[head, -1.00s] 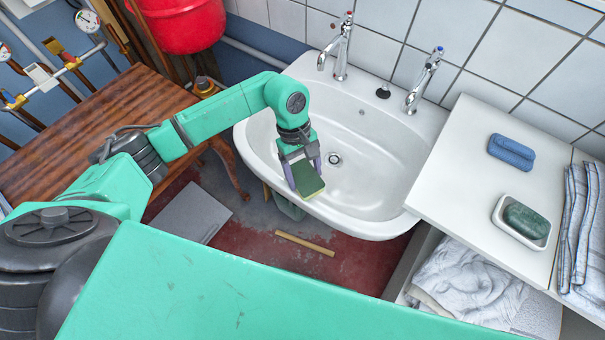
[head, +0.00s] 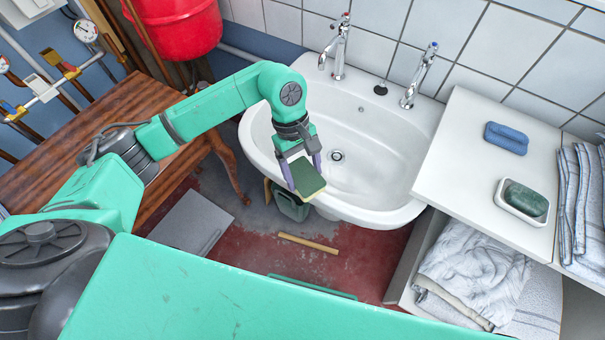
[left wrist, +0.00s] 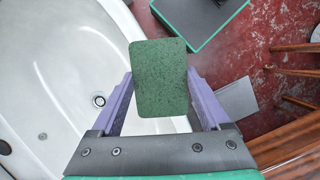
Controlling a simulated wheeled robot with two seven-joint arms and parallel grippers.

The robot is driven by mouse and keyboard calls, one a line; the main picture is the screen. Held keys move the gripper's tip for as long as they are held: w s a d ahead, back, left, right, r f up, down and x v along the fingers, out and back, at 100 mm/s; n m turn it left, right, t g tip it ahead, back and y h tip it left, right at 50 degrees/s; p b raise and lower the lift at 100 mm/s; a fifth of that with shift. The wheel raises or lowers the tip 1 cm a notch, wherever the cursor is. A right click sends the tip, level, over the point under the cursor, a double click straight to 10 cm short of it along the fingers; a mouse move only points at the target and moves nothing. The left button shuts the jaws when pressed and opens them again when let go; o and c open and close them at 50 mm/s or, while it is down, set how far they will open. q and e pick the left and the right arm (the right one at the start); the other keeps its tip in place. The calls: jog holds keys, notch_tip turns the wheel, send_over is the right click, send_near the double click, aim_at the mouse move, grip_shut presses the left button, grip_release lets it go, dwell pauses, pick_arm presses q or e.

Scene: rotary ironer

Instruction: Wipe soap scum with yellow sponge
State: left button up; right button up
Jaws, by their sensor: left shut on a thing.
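My left gripper (head: 303,170) is shut on the sponge (head: 307,177), which has a dark green face and a thin yellowish edge. In the head view they are over the front left rim of the white sink (head: 385,190); contact with the rim cannot be told. The left wrist view shows the sponge's green face (left wrist: 160,80) between the two purple fingers, beside the basin (left wrist: 50,40). The drain (head: 337,156) is to the right of the sponge. Soap scum is not clear; a faint grey streak (left wrist: 38,72) shows in the basin. My right gripper is not in view.
Two taps (head: 341,45) stand at the sink's back. The white counter (head: 455,170) at right holds a blue brush-like object (head: 506,138), a soap dish (head: 522,202) and folded towels (head: 572,200). A wooden table (head: 110,125) stands left.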

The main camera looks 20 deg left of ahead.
pick_arm(q)
jog(key=shift+r+p, duration=0.6)
jog(key=shift+r, duration=1.15)
